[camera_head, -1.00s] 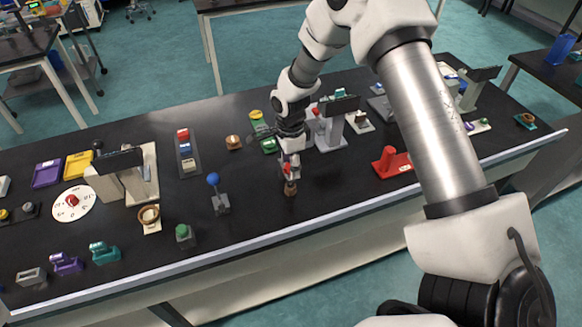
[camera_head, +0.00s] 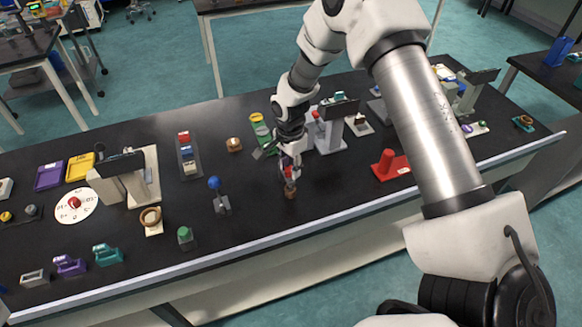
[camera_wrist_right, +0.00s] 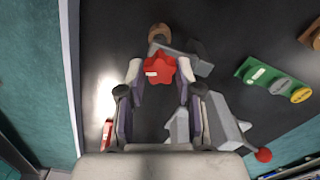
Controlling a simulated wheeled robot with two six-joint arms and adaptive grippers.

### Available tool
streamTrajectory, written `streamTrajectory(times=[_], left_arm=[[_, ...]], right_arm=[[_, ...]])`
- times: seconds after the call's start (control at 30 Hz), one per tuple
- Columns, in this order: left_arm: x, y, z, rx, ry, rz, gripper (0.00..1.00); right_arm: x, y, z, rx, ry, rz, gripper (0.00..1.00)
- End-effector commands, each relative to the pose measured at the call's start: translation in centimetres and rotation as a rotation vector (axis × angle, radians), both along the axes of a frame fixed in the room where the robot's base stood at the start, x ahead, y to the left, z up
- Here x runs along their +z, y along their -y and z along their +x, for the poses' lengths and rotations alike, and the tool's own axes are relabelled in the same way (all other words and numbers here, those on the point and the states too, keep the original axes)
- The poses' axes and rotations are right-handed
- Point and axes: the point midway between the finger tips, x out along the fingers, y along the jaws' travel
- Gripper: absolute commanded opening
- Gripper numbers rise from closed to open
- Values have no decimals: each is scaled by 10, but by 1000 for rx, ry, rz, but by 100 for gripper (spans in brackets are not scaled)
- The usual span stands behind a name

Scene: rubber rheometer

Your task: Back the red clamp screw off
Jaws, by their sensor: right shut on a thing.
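The red clamp screw (camera_wrist_right: 159,70) shows in the right wrist view as a star-shaped knob with a small white mark. It sits over a grey clamp body (camera_wrist_right: 192,64), with a brown round part (camera_wrist_right: 159,36) beside it. My right gripper (camera_wrist_right: 161,76) is shut on the knob, with one finger on each side. In the head view my right gripper (camera_head: 288,172) points down at the red knob above the bench, and the fingers partly hide it. The brown part (camera_head: 290,193) shows just below. My left gripper is not in view.
On the black bench (camera_head: 335,185), a blue-knobbed lever (camera_head: 216,190) stands left of the gripper. A grey instrument (camera_head: 328,130) stands close behind, and a red stand (camera_head: 388,163) is to the right. The bench's front edge is near.

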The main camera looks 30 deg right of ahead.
Motion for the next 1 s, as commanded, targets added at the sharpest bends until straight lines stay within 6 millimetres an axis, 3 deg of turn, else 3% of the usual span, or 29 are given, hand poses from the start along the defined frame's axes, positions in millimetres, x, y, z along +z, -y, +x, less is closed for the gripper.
streamTrajectory(times=[0.3, 0.57, 0.83, 1.0], left_arm=[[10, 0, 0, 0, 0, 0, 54], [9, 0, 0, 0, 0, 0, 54], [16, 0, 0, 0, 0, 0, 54], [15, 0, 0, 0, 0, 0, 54]], right_arm=[[-2, 0, -3, 383, -8, 1, 0], [-3, 0, -3, 405, -8, 2, 0], [-3, 0, -3, 768, -9, 2, 0], [-3, 0, -3, 801, -9, 2, 0]])
